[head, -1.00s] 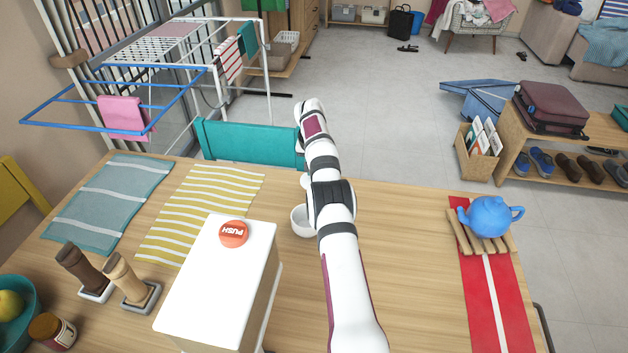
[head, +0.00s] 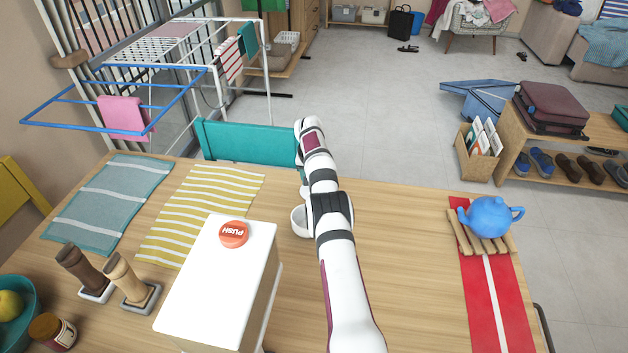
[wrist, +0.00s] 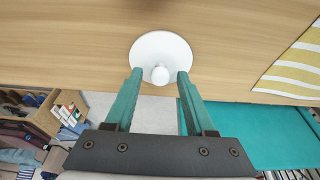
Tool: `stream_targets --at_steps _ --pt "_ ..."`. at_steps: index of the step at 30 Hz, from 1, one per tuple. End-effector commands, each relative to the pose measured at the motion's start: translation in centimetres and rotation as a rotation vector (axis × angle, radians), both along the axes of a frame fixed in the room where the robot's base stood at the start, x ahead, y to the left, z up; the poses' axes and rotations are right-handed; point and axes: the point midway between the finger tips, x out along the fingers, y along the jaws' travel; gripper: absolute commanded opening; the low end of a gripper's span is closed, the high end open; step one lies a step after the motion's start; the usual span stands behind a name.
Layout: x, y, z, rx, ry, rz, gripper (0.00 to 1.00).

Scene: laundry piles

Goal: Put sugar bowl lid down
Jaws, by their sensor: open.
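The white round sugar bowl lid (wrist: 160,45) shows in the wrist view, knob facing the camera, over the wooden table near its far edge. My gripper (wrist: 159,73) is open, its two teal fingers either side of the knob with gaps showing. I cannot tell whether the lid rests flat on the table. In the head view my arm hides the gripper's fingers and most or all of the lid.
A blue teapot (head: 489,216) sits on a wooden trivet at right. A teal chair back (head: 250,142) borders the far edge. The table between arm and teapot is clear.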

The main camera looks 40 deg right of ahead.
Motion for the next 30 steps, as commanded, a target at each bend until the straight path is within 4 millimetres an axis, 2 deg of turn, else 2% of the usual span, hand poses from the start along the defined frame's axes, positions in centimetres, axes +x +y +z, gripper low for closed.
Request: stream_targets --at_steps 5,8,15,18,22,30 --pt "-0.1 0.1 1.2 -0.001 -0.001 0.001 0.55" --pt "-0.5 0.5 3.1 -0.001 -0.002 0.0 0.55" --pt "-1.7 1.7 9.4 -0.001 -0.001 0.0 0.55" --pt "-2.0 2.0 10.9 -0.002 -0.001 0.001 0.55" --pt "-2.2 2.2 11.8 0.0 0.0 0.001 0.55" --pt "-2.2 2.3 11.8 0.0 0.0 0.001 0.55"
